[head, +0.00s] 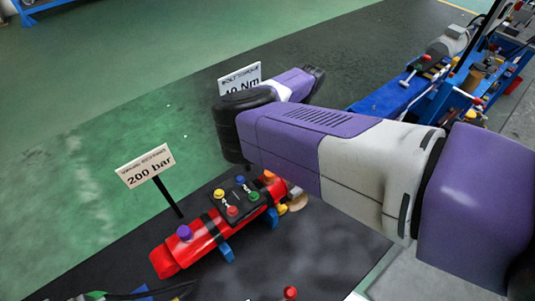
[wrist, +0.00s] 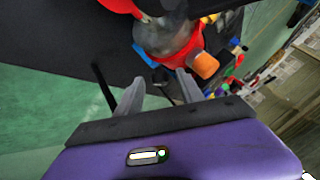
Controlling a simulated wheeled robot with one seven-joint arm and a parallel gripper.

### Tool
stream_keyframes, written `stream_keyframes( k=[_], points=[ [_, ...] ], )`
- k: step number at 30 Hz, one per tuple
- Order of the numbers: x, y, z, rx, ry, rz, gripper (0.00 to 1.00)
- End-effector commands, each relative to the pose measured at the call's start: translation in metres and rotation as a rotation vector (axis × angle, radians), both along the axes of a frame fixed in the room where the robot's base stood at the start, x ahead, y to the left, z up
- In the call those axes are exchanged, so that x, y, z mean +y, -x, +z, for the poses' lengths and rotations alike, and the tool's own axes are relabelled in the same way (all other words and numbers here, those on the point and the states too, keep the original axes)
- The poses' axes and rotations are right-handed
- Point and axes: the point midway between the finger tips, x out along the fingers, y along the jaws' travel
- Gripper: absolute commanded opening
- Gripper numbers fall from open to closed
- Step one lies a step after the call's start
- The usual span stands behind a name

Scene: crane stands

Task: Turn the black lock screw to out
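My gripper (wrist: 160,78) shows in the wrist view with its two grey fingers spread apart and nothing held between them. Beyond the fingertips is a red unit (wrist: 188,48) with a grey rounded part and an orange cylinder (wrist: 204,65). The gap between the fingers and these parts is hard to judge. I cannot make out the black lock screw for certain in either view. In the head view my arm crosses the middle and hides what is behind it; the gripper's fingers cannot be made out there.
A red cylinder unit (head: 164,260) with coloured knobs lies on the dark mat, under a "200 bar" sign (head: 146,166). An "Nm" sign (head: 240,78) stands behind my arm. A blue bench (head: 390,93) with equipment is at the upper right. Green floor at left is open.

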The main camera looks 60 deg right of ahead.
Motion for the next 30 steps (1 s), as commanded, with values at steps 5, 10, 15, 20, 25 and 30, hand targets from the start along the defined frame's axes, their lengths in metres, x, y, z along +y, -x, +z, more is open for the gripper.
stream_keyframes(
  k=[5, 10, 15, 20, 25, 30],
  points=[
    [0.0, 0.0, 0.002, 0.0, 0.001, -0.001, 0.45],
    [0.0, -0.002, 0.017, -0.003, 0.001, -0.002, 0.45],
    [0.0, -0.002, 0.048, -0.005, 0.0, -0.003, 0.45],
    [0.0, -0.002, 0.08, -0.004, 0.001, -0.003, 0.45],
    [0.0, -0.001, 0.116, -0.004, 0.0, -0.003, 0.45],
    [0.0, -0.001, 0.151, -0.006, 0.0, -0.001, 0.45]
  ],
)
